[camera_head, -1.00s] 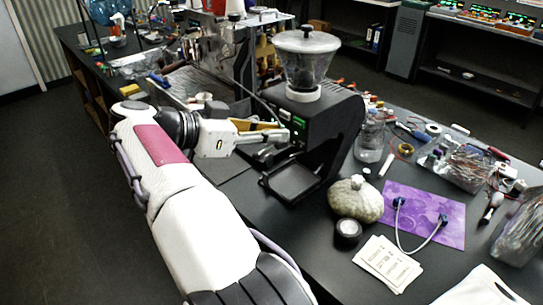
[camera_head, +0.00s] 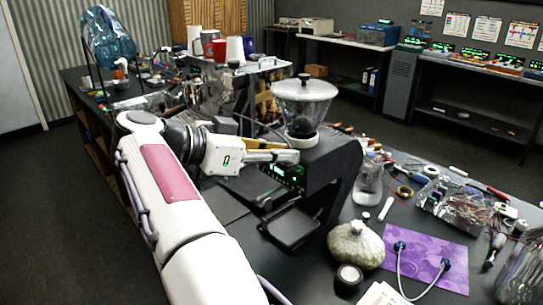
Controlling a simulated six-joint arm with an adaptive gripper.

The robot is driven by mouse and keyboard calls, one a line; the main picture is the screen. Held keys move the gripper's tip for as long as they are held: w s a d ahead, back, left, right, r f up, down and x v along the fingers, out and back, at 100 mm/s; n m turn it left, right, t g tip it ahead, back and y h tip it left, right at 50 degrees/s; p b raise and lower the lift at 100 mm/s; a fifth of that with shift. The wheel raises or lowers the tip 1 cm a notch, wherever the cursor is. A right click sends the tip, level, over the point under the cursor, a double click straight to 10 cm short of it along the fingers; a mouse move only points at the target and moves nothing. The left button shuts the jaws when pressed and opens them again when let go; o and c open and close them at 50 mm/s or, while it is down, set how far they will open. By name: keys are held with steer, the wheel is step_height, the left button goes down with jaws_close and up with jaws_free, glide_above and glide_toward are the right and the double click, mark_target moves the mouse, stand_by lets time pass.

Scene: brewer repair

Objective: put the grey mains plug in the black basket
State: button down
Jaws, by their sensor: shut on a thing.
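My gripper (camera_head: 294,156) is in front of the upper body of the black grinder (camera_head: 335,170), just below its clear hopper (camera_head: 304,98) in the picture. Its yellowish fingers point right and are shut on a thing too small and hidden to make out. I cannot pick out the grey mains plug for sure. A thin grey cable (camera_head: 258,124) runs down behind the gripper toward the grinder. I cannot identify the black basket with certainty; a black tray (camera_head: 291,226) juts from the grinder's front, below the gripper.
A pale green rounded lump (camera_head: 355,246), a small black round pot (camera_head: 348,279) and a purple mat (camera_head: 430,262) with a blue-ended cable lie front right. A glass jar (camera_head: 368,187) stands right of the grinder. Cups (camera_head: 214,47) stand on the machine behind.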

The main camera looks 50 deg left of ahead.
steer(key=w+d+r+m+g+h, duration=0.2)
steer(key=w+d+m+h, duration=0.25)
steer(key=w+d, duration=1.75)
steer(key=w+d+m+g+h, duration=0.3)
steer(key=w+d, duration=0.1)
steer(key=d, duration=1.6)
steer(key=w+d+m+g+h, duration=0.2)
steer(key=w+d+m, duration=0.1)
steer(key=d, duration=1.7)
steer(key=s+d+f+m+g, duration=0.1)
steer(key=s+d+m+g, duration=0.1)
steer(key=s+d, duration=0.6)
steer(key=s+d+m+g+h, duration=0.1)
steer(key=s+d+g, duration=0.15)
steer(key=d, duration=1.05)
steer(key=s+d+f+m+g, duration=0.1)
steer(key=s+d+m+g, duration=0.1)
steer(key=s+d, duration=0.6)
step_height(320, 180, down, 18)
steer(key=w+d, duration=0.2)
steer(key=shift+f, duration=0.2)
